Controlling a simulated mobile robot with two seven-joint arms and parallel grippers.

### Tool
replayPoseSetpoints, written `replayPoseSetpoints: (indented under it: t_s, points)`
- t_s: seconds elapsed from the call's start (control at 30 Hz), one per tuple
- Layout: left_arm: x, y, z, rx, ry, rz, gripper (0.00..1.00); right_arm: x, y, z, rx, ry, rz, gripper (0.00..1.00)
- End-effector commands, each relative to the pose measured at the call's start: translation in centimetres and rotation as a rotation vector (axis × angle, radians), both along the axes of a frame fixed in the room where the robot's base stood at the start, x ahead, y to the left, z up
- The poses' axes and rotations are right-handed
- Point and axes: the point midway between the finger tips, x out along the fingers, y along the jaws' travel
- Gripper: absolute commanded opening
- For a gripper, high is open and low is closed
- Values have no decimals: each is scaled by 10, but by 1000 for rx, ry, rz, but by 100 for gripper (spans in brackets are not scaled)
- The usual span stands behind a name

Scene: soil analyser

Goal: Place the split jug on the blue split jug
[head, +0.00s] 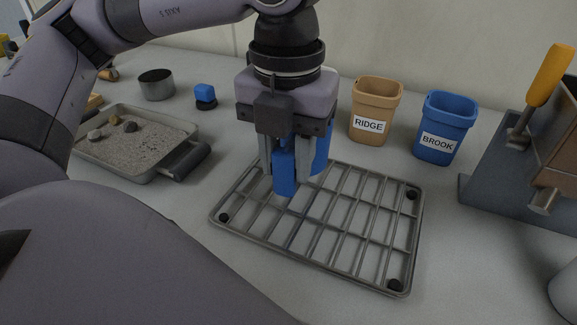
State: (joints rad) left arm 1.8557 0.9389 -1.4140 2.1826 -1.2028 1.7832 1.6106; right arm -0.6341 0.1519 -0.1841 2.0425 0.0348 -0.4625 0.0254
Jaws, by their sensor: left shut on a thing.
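My left gripper (290,180) points straight down over the wire rack (318,262). It is shut on a blue piece (284,172), which shows in front of and between the fingers. More blue (322,154) shows behind the right finger; I cannot tell whether it is the same piece or a second one. The fingers hide much of its shape, and I cannot tell whether it touches the rack. No other jug-like blue thing stands out, apart from the blue bin marked BROOK (444,126). My right gripper is not in view.
A tan bin marked RIDGE (374,110) stands left of the blue bin. A sand tray with stones (133,170), a grey cup (157,84) and a blue-topped stamp-like piece (205,97) are at left. A lever device (520,190) is at right. The rack's right side is empty.

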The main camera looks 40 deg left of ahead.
Motion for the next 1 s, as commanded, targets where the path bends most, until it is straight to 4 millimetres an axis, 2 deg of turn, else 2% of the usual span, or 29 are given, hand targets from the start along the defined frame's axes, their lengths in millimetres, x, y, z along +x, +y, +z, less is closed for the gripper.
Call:
replayPoseSetpoints:
  t_s: [0.03,0.3,0.4,0.5,0.73,1.0]
  points:
    - [1,-1,15,-2,-6,1,0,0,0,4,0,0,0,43]
    - [1,-1,97,-2,-6,-2,0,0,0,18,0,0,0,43]
    - [0,-1,125,-1,-6,-2,0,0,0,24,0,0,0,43]
    - [0,0,145,0,-5,1,0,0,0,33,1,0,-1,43]
    - [0,0,166,0,-3,0,0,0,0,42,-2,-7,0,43]
    - [0,0,168,0,0,-1,0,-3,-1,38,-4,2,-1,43]
